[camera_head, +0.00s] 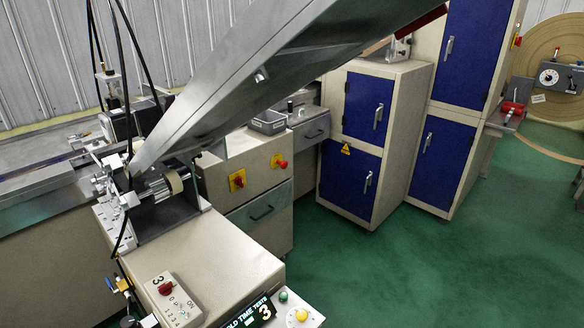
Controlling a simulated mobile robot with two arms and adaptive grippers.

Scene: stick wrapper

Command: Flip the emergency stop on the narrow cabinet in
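A beige cabinet (258,165) with a drawer stands left of the blue-door cabinets. Its front carries a red rotary knob on a yellow plate (238,181) and, to the right, a red button beside a yellow plate (280,162). I cannot tell which control is the named emergency stop. Neither gripper is in view.
A large metal chute (240,85) crosses the upper middle and hides part of the background. A machine (200,265) with a red selector (166,289), buttons and a display (249,312) fills the lower left. Open green floor (430,275) lies at the lower right.

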